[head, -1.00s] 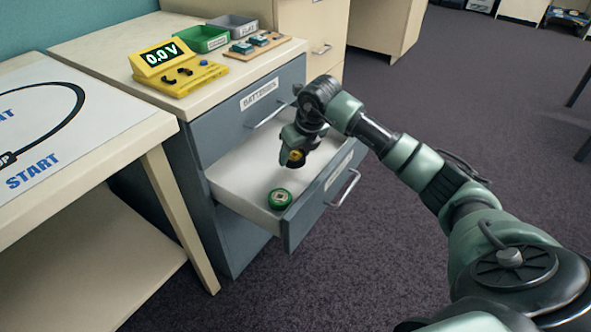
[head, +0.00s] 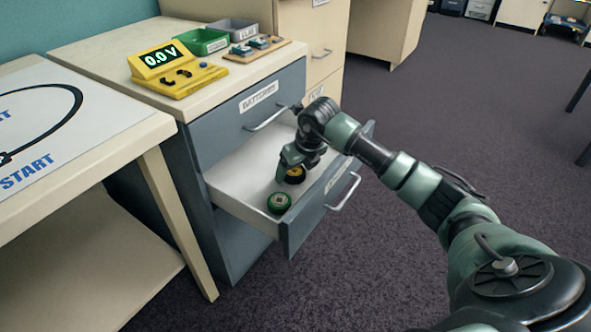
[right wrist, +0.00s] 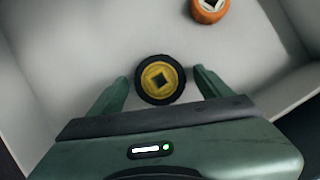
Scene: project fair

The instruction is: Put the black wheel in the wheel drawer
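The black wheel (head: 295,176) with a yellow hub is inside the pulled-out drawer (head: 232,181), and seems to rest on its pale floor. In the right wrist view the black wheel (right wrist: 160,79) lies between my right gripper's fingertips (right wrist: 160,80), with a gap on each side. My right gripper (head: 292,168) is open and low in the drawer, around the wheel. A green wheel (head: 279,202) lies near the drawer's front left corner. An orange wheel (right wrist: 210,8) shows at the top of the right wrist view. My left gripper is out of view.
A shut drawer (head: 221,135) labelled BATTERIES is above the open one. On the cabinet top stand a yellow meter (head: 178,72), a green tray (head: 203,41), a grey tray (head: 232,27) and a small board (head: 257,48). A table (head: 75,135) stands at the left.

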